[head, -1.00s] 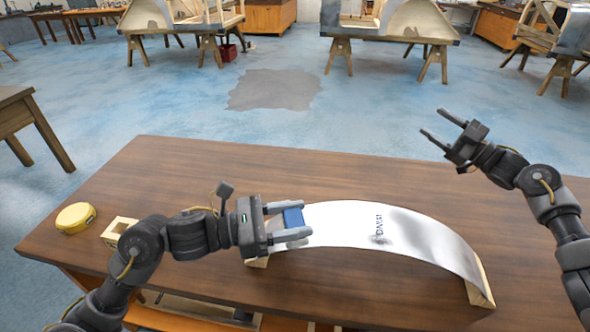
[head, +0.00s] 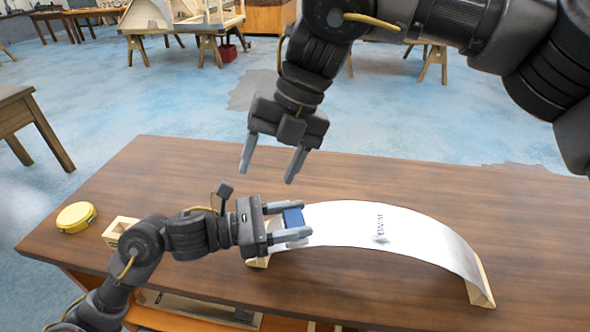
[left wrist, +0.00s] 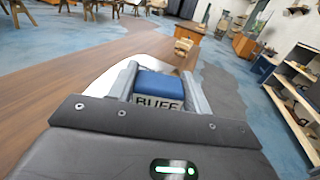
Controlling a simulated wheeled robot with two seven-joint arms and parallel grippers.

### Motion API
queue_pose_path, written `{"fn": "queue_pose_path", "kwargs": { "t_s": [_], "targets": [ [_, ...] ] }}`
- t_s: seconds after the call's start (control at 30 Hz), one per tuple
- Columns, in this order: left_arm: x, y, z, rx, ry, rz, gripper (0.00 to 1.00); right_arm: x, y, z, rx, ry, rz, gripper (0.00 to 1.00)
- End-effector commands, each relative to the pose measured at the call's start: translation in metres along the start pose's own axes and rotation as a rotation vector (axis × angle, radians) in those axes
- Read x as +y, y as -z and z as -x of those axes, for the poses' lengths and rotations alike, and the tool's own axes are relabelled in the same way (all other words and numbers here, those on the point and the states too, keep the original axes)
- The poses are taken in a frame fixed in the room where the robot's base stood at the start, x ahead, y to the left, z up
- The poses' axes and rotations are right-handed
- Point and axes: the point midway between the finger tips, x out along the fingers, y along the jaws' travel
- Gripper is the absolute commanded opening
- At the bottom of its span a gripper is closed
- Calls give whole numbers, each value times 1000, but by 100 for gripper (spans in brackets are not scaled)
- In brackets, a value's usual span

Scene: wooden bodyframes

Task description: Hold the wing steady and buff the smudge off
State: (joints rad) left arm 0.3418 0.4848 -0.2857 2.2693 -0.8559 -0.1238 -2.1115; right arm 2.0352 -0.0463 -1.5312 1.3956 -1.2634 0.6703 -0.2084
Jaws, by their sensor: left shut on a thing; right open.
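A curved silver metal wing sheet (head: 425,240) arches over the table on wooden end supports. Dark lettering and a small grey smudge (head: 381,239) are on its middle. My left gripper (head: 300,222) is at the wing's left end, shut on a blue buffing block (head: 293,217). In the left wrist view the block (left wrist: 160,86) sits between the fingers, its pale side reading BUFF. I cannot tell whether it touches the wing. My right gripper (head: 267,174) is open and empty, pointing down above the table, behind and left of the wing.
Trestles stand farther back.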

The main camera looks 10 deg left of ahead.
Motion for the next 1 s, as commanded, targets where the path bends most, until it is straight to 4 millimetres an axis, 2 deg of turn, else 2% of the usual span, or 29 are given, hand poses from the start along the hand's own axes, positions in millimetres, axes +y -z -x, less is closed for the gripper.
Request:
{"fn": "queue_pose_path", "kwargs": {
  "t_s": [0.1,0.2,0.33,0.57,0.77,1.0],
  "targets": [
    [0,0,0,0,0,0,26,-17,11,-1,-41,210,54,60],
    [0,0,0,0,0,0,26,-28,16,2,-62,321,74,60],
    [0,0,0,0,0,0,26,-36,18,6,-75,392,84,60],
    [0,0,0,0,0,0,26,-40,18,3,-75,405,85,60],
    [0,0,0,-1,0,0,26,-50,16,-21,-72,403,87,60],
    [0,0,0,0,0,0,26,-67,12,-63,-73,402,86,60]
  ]
}}
